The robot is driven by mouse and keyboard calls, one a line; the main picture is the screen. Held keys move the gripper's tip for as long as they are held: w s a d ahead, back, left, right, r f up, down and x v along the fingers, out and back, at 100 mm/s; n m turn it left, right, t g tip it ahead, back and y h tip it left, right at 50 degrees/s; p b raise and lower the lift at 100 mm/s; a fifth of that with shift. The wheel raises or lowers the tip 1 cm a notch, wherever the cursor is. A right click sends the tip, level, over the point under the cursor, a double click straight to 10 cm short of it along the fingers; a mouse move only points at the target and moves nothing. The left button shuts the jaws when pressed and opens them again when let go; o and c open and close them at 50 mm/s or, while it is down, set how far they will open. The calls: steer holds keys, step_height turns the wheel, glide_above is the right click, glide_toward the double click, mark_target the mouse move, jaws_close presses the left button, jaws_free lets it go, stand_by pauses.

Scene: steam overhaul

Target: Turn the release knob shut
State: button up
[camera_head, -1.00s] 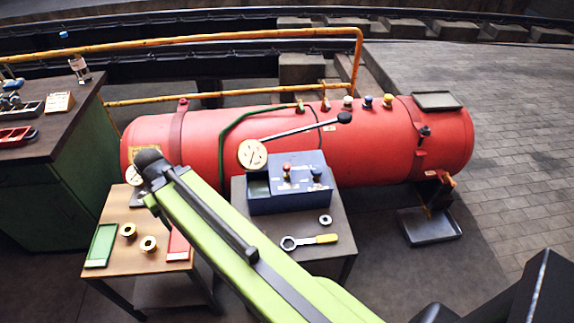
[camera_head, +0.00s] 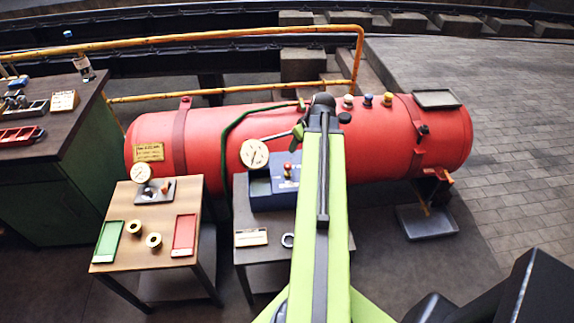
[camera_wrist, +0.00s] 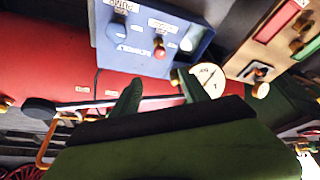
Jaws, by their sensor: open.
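The blue pump box (camera_head: 262,196) stands on the small grey table, partly hidden behind my arm in the head view. A red-topped knob (camera_head: 288,170) rises from it; it also shows in the wrist view (camera_wrist: 160,50). A blue knob (camera_wrist: 120,31) sits beside it. The labels are too blurred to tell surely which is the release knob. My gripper (camera_wrist: 157,90) is open in the wrist view, its green fingers spread and apart from both knobs. A lever with a black ball end (camera_wrist: 38,108) passes near the fingers; contact cannot be told.
The red boiler (camera_head: 225,140) lies behind the box, with a dial gauge (camera_head: 254,153) in front. A wooden table (camera_head: 125,262) at left holds a green tray, a red tray and two rings. A grey tray (camera_head: 428,222) lies on the floor at right.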

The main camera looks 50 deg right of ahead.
mark_target(288, 164)
steer(key=b+x, duration=1.5)
steer(key=x, duration=0.2)
steer(key=shift+a+f+b, duration=0.1)
steer(key=shift+f+b, duration=0.2)
steer(key=shift+b, duration=0.1)
steer(key=shift+r, duration=0.15)
steer(key=shift+c, duration=0.2)
